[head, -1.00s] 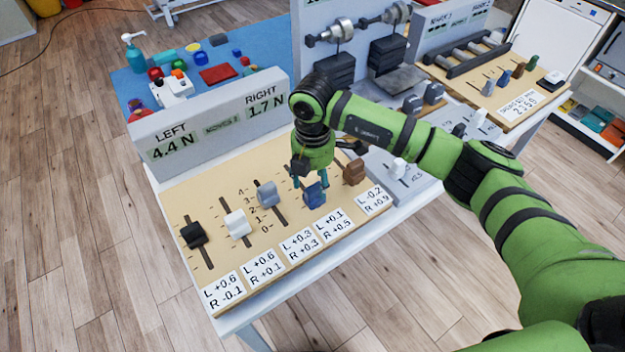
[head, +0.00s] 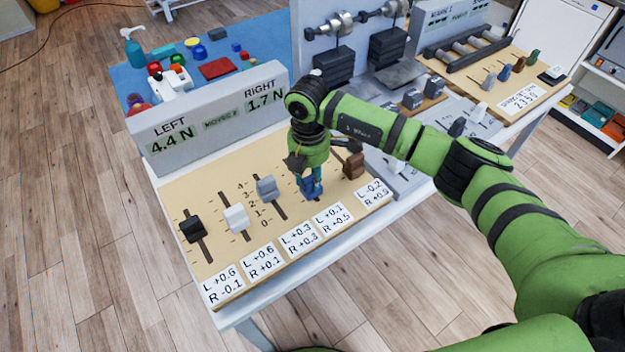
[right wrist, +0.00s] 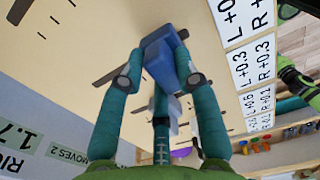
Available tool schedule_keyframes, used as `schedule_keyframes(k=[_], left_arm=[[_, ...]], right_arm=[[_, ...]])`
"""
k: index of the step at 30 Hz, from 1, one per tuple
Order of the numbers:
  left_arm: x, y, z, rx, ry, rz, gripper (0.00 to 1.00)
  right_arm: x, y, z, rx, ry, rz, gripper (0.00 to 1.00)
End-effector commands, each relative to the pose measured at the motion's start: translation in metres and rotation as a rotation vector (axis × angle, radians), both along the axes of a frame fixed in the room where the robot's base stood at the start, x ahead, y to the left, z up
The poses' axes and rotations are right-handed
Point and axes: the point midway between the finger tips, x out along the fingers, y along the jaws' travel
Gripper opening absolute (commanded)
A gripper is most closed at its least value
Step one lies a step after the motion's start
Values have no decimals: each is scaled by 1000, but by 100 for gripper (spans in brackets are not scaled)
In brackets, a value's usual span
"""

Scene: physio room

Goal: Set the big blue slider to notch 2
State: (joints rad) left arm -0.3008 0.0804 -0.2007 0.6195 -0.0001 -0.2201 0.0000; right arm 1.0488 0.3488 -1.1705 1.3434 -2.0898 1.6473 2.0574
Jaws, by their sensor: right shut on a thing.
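The big blue slider knob (head: 311,188) stands on the tan slider board (head: 205,264), fourth from the left, near the lower end of its slot. My right gripper (head: 308,184) comes down from above, with its fingers on the knob. The number scale 0 to 4 is printed left of the grey slider; my gripper partly covers the blue slider's own marks.
Black (head: 192,229), white (head: 237,219) and grey (head: 267,188) knobs stand left of the blue one; a brown knob (head: 353,166) is close at its right. The display panel (head: 210,118) behind reads left 4.4 N, right 1.7 N.

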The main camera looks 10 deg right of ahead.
Motion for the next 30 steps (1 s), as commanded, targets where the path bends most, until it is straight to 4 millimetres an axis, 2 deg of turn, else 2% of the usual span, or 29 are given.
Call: schedule_keyframes(k=[1, 7, 12, 21, 22, 23, 30], left_arm=[[0, 0, -16, 0, 0, 0, 40], [1, 1, -43, 1, 0, 1, 40], [1, 1, -49, 0, -2, 1, 40], [2, 1, -47, 0, -2, 1, 40], [2, 1, -47, 0, -2, 1, 40], [2, 1, -47, 0, -2, 1, 40], [2, 1, -47, 0, -2, 1, 40]], right_arm=[[10, 5, -6, 3, -10, -2, 0], [36, 15, -4, 3, -11, -2, 0], [44, 18, -1, 2, -7, -1, 0], [44, 18, 1, 2, -6, -1, 0], [44, 18, 1, 2, -6, -1, 44], [44, 18, 1, 2, -6, -1, 56], [44, 18, 1, 2, -6, -1, 57]])
